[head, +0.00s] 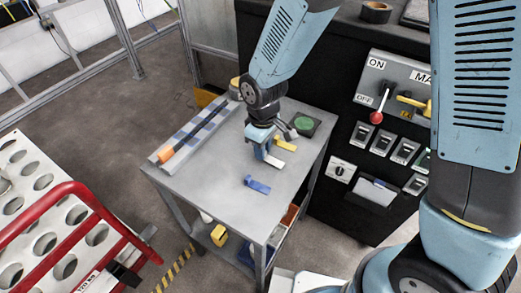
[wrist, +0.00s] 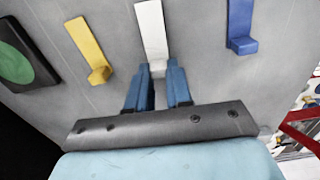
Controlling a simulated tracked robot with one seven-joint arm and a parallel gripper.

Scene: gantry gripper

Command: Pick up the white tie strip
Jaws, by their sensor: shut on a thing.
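The white tie strip (wrist: 151,26) shows in the wrist view, with its bent lower end between the two blue fingers. My gripper (wrist: 158,72) is shut on that end. The strip's flat length extends away from the fingers over the grey table top (wrist: 205,75). I cannot tell whether the strip touches the table.
A yellow strip (wrist: 86,48) and a blue strip (wrist: 241,25) lie on either side. A green disc on a black base (head: 303,125) is at the back right. Long tools (head: 195,132) lie along the left edge. A control panel (head: 385,110) stands to the right, a red-railed rack (head: 70,190) to the left.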

